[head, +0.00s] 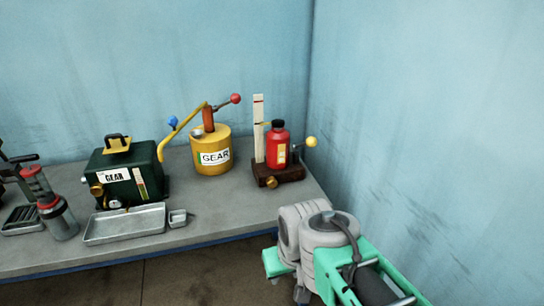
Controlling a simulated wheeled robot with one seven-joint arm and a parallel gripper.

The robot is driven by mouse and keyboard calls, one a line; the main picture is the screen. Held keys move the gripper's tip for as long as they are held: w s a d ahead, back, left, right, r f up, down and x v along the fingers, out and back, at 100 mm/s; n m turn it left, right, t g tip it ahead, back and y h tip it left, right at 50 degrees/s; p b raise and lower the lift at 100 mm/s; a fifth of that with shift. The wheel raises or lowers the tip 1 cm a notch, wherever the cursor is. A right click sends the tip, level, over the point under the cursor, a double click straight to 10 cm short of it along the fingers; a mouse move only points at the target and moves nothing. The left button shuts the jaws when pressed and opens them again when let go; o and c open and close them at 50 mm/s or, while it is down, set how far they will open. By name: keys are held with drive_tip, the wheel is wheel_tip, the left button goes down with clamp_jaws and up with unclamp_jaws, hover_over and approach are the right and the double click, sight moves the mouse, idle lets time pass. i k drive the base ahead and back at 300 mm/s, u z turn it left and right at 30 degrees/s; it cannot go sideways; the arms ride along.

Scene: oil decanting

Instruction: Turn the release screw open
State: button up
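A red bottle-like unit (278,148) with a black cap stands on a dark brown base (291,172) near the right end of the bench. A brass knob (271,182) sits low on the front of that base; it looks like the release screw. How far it is turned cannot be told. My arm comes in from the lower right, in front of the bench edge. A green part at its end, likely my gripper (275,262), is below and apart from the knob. Its fingers are not clearly visible, and nothing is seen held.
A white strip (259,128) and a yellow ball-ended lever (311,142) stand beside the red unit. Left are a yellow GEAR can (211,154), a green GEAR box (124,174) and a metal tray (125,224). The wall (430,120) closes the right side.

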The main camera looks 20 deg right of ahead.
sight(271, 181)
drive_tip(key=u, duration=0.4)
drive_tip(key=i, duration=0.95)
drive_tip(key=u, duration=0.15)
